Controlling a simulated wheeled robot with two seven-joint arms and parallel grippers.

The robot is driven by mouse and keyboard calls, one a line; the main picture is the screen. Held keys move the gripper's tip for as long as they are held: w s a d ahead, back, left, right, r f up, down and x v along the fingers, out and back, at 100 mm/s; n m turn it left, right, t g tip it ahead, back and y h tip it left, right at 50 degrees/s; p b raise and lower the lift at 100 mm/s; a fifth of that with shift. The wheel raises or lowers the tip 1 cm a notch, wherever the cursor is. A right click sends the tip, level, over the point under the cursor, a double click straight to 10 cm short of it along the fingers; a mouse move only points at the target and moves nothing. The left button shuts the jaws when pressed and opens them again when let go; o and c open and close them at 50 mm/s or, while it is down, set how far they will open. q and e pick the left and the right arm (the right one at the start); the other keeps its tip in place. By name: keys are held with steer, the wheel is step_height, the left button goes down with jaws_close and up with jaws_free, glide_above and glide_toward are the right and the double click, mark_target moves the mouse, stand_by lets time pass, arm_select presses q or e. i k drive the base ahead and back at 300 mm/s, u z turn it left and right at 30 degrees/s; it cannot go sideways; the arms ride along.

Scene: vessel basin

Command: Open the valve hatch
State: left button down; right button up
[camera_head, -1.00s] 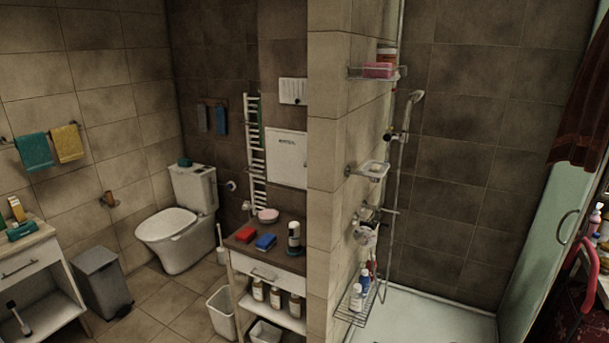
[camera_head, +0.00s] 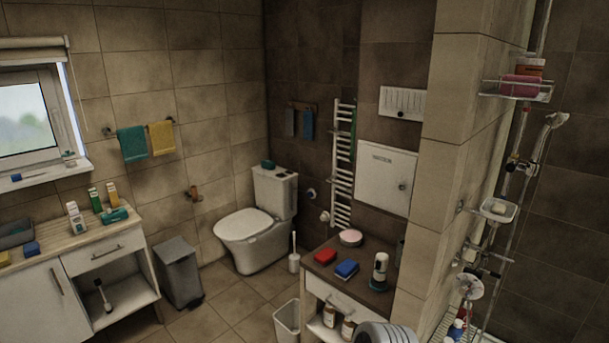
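The valve hatch (camera_head: 386,180) is a white square panel on the dark tiled wall, right of the towel radiator. It looks shut, with small lettering near its top and a small round knob (camera_head: 402,186) at its right side. Neither of my grippers shows in this view. A grey-white rounded part at the bottom edge shows no fingers.
A brown-topped cabinet (camera_head: 379,281) with red and blue items stands below the hatch. A tiled partition (camera_head: 452,150) juts out to its right, with shower racks beyond. Some floor is clear.

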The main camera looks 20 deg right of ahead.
mark_target(386, 178)
steer(key=u, duration=0.35)
steer(key=i, duration=1.75)
steer(key=z, duration=1.3)
steer(key=i, duration=0.8)
steer(key=z, duration=0.75)
